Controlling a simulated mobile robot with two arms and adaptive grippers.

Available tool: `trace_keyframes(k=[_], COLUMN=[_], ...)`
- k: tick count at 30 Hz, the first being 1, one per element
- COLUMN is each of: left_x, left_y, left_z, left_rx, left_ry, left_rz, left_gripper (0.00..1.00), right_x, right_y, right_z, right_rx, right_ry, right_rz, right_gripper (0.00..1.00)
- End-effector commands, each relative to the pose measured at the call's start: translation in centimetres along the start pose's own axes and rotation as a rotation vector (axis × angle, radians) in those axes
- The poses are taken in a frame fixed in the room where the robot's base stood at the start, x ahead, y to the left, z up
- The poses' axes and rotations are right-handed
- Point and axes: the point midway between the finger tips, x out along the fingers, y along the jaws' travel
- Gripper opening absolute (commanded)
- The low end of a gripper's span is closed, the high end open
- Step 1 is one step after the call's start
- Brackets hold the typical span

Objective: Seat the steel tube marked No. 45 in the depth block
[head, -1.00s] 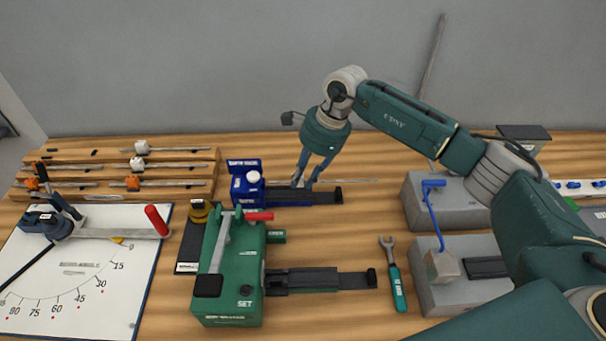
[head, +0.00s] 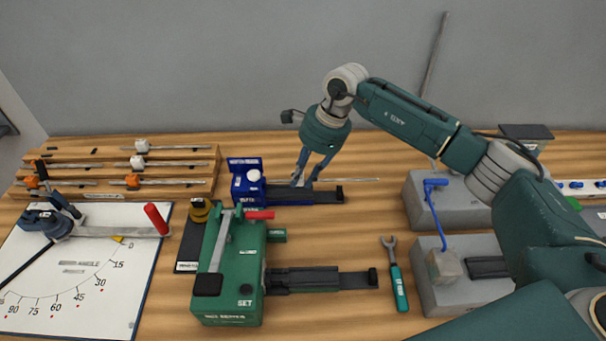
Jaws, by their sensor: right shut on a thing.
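My right gripper (head: 302,184) is shut on a thin steel tube (head: 350,180), which lies level and sticks out to the right of the fingers. The fingers are above the dark rail of the blue block (head: 247,187), which appears to be the depth block. The tube's left end is near the blue body and its white knob. I cannot tell whether the end is inside the block or just short of it. The number on the tube is too small to read. My left gripper is not in view.
A green machine marked SET (head: 238,285) stands in front of the blue block. A wrench (head: 394,272) and grey blocks (head: 450,275) are at the right. A wooden rack (head: 115,172) with several tubes and an angle board (head: 85,270) are at the left.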

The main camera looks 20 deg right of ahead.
Motion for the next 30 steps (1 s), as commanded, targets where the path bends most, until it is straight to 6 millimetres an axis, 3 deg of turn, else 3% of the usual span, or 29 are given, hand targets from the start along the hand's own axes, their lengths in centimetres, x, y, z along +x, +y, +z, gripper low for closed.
trace_keyframes(k=[30], left_x=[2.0], left_y=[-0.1], left_z=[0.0], left_rx=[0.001], left_ry=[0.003], left_rz=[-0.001], left_gripper=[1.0], right_x=[2.0], right_y=[0.1], right_z=[-0.7], right_rx=[0.001], right_ry=[0.0], right_rz=[0.0], right_gripper=[0.0])
